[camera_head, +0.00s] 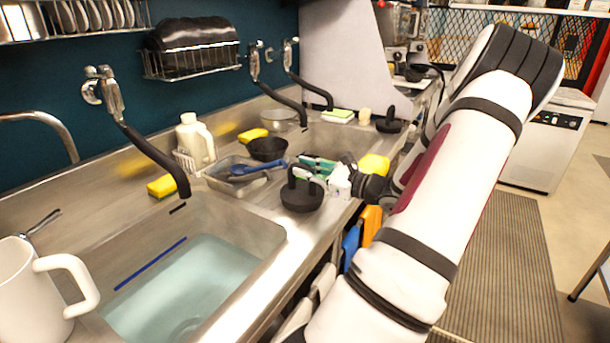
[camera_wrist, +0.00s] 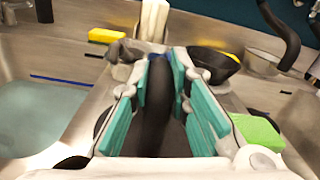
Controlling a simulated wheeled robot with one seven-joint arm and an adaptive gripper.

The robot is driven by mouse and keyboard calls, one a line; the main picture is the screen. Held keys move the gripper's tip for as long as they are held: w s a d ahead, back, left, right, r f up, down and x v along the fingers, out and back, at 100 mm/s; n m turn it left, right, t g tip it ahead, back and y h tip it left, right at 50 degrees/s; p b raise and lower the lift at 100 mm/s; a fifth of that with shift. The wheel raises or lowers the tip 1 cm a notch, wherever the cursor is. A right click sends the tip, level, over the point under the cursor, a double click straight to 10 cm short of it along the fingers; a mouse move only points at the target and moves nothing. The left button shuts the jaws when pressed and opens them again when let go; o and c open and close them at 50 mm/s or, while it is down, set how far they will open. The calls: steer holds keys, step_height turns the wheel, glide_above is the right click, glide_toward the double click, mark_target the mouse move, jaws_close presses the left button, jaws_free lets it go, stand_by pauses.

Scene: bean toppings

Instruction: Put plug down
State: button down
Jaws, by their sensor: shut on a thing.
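A black sink plug (camera_head: 301,198) with a round base and an upright handle is at the steel divider by the front of the counter. I cannot tell whether its base touches the steel. My gripper (camera_head: 312,168) reaches in from the right with its teal finger pads around the plug's handle. In the wrist view, my gripper (camera_wrist: 170,100) is shut on the plug's dark handle (camera_wrist: 157,110), which stands between the pads. Most of the base is hidden there by the fingers. A second black plug (camera_head: 390,124) stands farther back, right of the far sink.
A water-filled sink (camera_head: 180,290) lies at left, with a white pitcher (camera_head: 30,290) in front. A tray (camera_head: 225,182) with a blue-handled tool, a black bowl (camera_head: 267,149), a white bottle (camera_head: 195,140) and yellow sponges (camera_head: 162,186) crowd the counter. Black-hosed taps (camera_head: 155,150) overhang it.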

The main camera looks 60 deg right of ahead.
steer(key=r, duration=0.3)
steer(key=shift+s, duration=0.35)
steer(key=s+a+r+p, duration=0.1)
steer(key=s+a, duration=0.1)
steer(key=s, duration=1.3)
steer(key=shift+r, duration=0.2)
steer(key=shift+s, duration=0.1)
